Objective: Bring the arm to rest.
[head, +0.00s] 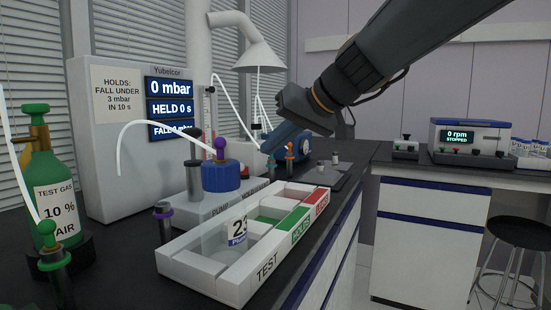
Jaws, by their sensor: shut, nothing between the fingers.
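My arm reaches in from the upper right in the head view. My gripper (268,147) is at its lower left end, pointing down and left. Its fingers are shut and hold nothing. It hangs above the far part of the bench, behind the white tray and right of the blue-capped vessel (221,177). Small fittings with orange and blue parts (290,152) show close beside the fingers. I cannot tell whether the fingers touch anything there.
A white tray (205,268) marked TEST has green and red sections and a card reading 23. A Yubelcor panel (118,190) reads 0 mbar. A green gas bottle (48,180) stands left. A device reading 0 rpm (470,140) and a stool (520,235) are right.

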